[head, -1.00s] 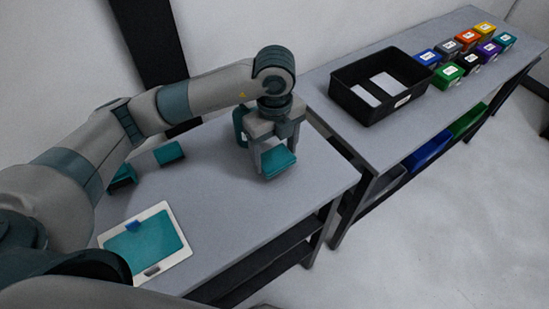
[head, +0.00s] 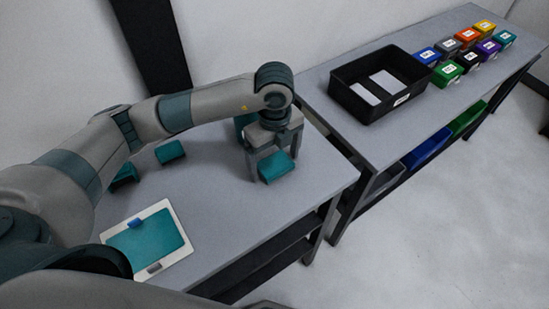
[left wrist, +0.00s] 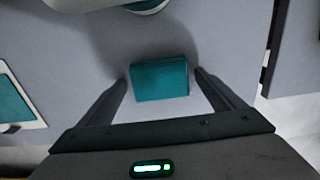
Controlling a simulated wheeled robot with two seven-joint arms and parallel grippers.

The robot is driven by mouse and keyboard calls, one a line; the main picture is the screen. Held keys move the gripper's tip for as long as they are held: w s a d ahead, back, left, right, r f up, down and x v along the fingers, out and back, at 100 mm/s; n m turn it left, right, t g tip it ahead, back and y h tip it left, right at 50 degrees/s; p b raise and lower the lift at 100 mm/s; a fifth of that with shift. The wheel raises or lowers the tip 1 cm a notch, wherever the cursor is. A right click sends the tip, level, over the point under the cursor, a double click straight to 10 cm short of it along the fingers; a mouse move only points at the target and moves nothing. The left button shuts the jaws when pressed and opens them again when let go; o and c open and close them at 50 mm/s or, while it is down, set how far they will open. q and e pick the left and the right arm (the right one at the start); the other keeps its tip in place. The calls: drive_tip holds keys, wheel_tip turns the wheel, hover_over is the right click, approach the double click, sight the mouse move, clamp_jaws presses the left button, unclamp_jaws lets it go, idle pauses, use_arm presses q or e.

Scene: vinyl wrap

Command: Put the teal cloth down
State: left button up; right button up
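The teal cloth (head: 277,167), a small folded block, lies on the near table below my left gripper (head: 271,168). In the left wrist view the cloth (left wrist: 160,82) sits between the two fingertips (left wrist: 161,76), with narrow gaps at its sides. My left gripper looks open around it, its fingers pointing down close to the tabletop. My right gripper is in neither view.
A white-framed board with a teal panel (head: 150,240) lies at the table's front left. Teal blocks (head: 170,152) lie behind it. A teal item (head: 241,122) stands behind the gripper. On the other table are a black bin (head: 345,100) and several coloured boxes (head: 465,38).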

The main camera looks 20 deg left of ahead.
sight(275, 163)
use_arm(q)
drive_tip(key=shift+r, duration=0.1)
drive_tip(key=shift+r, duration=0.4)
wheel_tip(275, 163, up, 11)
drive_tip(key=b, duration=0.3)
drive_tip(key=shift+r, duration=0.2)
idle(0.3)
drive_tip(key=shift+s+f, duration=0.1)
